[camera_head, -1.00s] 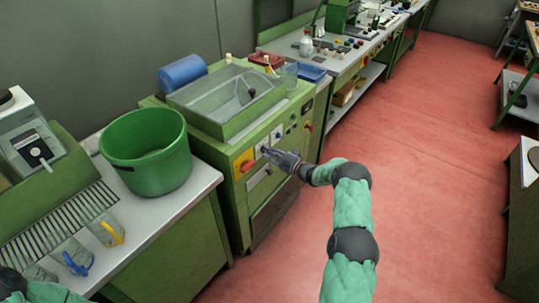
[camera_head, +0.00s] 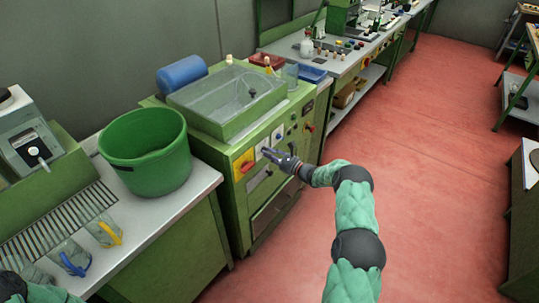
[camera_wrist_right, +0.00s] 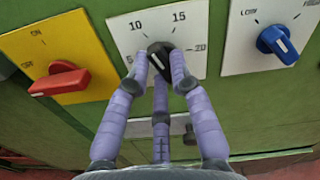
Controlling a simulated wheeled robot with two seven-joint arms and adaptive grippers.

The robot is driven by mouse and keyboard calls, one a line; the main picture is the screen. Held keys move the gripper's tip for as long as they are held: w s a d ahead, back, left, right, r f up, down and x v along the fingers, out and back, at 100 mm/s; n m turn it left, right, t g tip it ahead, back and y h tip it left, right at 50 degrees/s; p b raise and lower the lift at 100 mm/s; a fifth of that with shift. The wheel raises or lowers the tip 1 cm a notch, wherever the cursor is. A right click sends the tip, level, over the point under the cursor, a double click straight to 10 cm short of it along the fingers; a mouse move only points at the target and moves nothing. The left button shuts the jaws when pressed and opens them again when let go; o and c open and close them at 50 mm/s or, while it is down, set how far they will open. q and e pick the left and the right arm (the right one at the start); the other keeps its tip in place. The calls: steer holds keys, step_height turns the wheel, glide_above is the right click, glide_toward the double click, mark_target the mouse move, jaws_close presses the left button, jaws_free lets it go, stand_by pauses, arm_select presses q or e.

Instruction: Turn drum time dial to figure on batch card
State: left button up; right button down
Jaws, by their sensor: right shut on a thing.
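The time dial's black knob (camera_wrist_right: 160,50) sits on a white plate (camera_wrist_right: 125,34) marked 5, 10, 15 and 20. My right gripper (camera_wrist_right: 162,72) is shut on this knob, with fingers on both sides of it. A light mark shows on the knob, but the figure it points to is hard to tell. In the head view my right gripper (camera_head: 272,155) reaches the front panel of the green drum machine (camera_head: 232,210). The white plate (camera_head: 262,146) is partly behind it. I cannot make out a batch card.
A red switch on a yellow plate (camera_wrist_right: 78,50) is left of the dial; a blue knob (camera_wrist_right: 276,40) is on a white plate to its right. A green bucket (camera_head: 150,180) and several jugs stand on the left bench. The red floor is clear.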

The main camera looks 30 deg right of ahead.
steer(key=m+p, duration=0.1)
steer(key=m, duration=1.3)
steer(key=m+p, duration=0.1)
steer(key=m, duration=0.7)
steer(key=shift+d+r+p, duration=0.15)
steer(key=shift+r+p, duration=0.1)
steer(key=shift+p, duration=0.05)
steer(key=shift+m, duration=0.3)
steer(key=c, duration=1.1)
jaws_free()
steer(key=shift+w, duration=0.1)
